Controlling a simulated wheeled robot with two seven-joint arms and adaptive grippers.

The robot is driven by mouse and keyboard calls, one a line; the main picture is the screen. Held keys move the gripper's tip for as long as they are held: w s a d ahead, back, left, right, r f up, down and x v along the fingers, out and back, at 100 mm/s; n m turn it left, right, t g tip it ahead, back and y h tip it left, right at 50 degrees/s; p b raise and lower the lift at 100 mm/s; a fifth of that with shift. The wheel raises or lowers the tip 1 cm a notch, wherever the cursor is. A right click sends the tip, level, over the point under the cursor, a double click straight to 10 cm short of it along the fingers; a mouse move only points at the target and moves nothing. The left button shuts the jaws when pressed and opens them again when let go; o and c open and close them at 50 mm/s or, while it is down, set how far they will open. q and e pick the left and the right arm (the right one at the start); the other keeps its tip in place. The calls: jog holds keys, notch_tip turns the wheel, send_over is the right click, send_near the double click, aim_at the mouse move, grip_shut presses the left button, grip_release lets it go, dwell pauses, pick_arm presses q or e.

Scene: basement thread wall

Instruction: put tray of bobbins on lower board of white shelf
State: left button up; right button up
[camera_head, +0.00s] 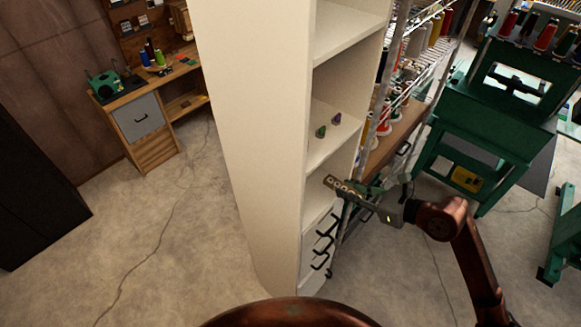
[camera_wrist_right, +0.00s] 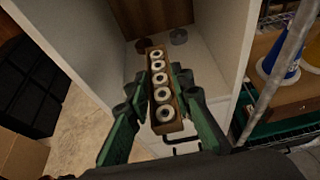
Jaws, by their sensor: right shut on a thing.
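The tray of bobbins (camera_head: 345,187) is a narrow brown tray holding a row of several pale bobbins. My right gripper (camera_head: 368,197) is shut on it and holds it at the front of the white shelf (camera_head: 258,130). In the right wrist view the tray (camera_wrist_right: 152,53) sits between the green fingers of my right gripper (camera_wrist_right: 162,96), its far end pointing into a shelf compartment. A board of the white shelf (camera_head: 318,150) carries two small spools, one green and one purple. Another board lies lower, partly hidden by the tray and gripper. My left gripper is not in view.
A green machine stand (camera_head: 480,115) is farther right. Open concrete floor (camera_head: 180,240) lies left.

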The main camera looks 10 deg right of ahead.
jog(key=shift+w+a+r, duration=0.15)
jog(key=shift+w+r, duration=0.15)
jog(key=p+x, duration=0.3)
jog(key=x, duration=0.4)
jog(key=shift+w+a+f, duration=0.1)
jog(key=shift+a, duration=0.05)
jog(key=p, duration=0.1)
send_over(309, 194)
jog(key=s, duration=0.1)
jog(key=f, duration=0.5)
jog(key=shift+s+d+f, duration=0.15)
jog(key=shift+d, duration=0.25)
jog(key=shift+w+a+f, duration=0.25)
jog(key=shift+w+f, duration=0.05)
jog(key=shift+f, duration=0.15)
jog(key=f, duration=0.1)
jog(key=f+p, duration=0.1)
jog(key=f, duration=0.1)
jog(key=shift+w+a+f+p, duration=0.1)
jog(key=shift+w+a+p, duration=0.1)
jog(key=shift+w+p, duration=0.1)
jog(key=shift+s+f, duration=0.1)
jog(key=shift+f, duration=0.15)
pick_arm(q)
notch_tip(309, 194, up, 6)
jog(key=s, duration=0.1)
pick_arm(e)
jog(key=shift+f, duration=0.1)
